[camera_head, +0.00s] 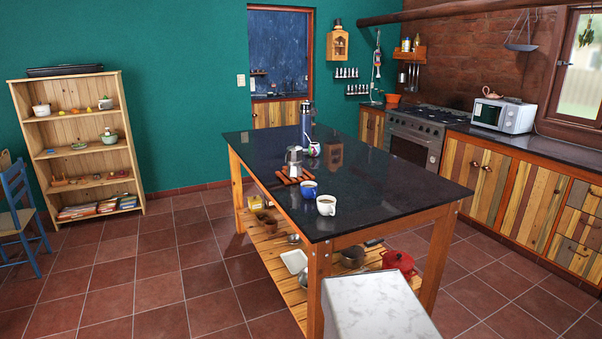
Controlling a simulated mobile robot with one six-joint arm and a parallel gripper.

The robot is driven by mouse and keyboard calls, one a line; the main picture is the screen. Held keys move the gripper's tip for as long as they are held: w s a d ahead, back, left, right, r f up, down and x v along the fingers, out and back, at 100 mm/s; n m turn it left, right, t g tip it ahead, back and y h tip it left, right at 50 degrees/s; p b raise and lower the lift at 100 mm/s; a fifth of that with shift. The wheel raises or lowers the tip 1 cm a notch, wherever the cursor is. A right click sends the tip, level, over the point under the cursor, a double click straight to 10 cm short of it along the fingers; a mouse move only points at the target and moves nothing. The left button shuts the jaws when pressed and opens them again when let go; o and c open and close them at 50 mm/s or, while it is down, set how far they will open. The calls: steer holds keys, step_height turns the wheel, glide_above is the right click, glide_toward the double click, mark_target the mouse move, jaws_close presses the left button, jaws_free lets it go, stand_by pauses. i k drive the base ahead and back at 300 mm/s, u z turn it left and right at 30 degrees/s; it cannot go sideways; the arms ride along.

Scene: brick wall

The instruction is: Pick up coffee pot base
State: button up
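A metal moka-style coffee pot (294,162) stands upright on a small reddish-brown slatted trivet (291,176) on the dark-topped kitchen island (380,187). Its faceted lower part looks like the coffee pot base, and it is small in this view. I cannot tell whether the base and upper part are joined. My gripper is not in view, and nothing is seen touching the pot.
A blue cup (309,188) and a white mug (326,205) stand in front of the pot. A tall metal flask (306,122) and a small patterned mug (314,149) stand behind it. Tiled floor (160,285) is clear left of the island.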

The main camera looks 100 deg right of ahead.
mark_target(292, 171)
steer(key=z, duration=0.4)
steer(key=i, duration=0.85)
steer(key=z, duration=0.7)
steer(key=i, duration=0.6)
steer(key=z, duration=0.8)
steer(key=i, duration=0.6)
steer(key=z, duration=0.75)
steer(key=i, duration=0.7)
steer(key=z, duration=0.55)
steer(key=i, duration=0.7)
steer(key=z, duration=0.3)
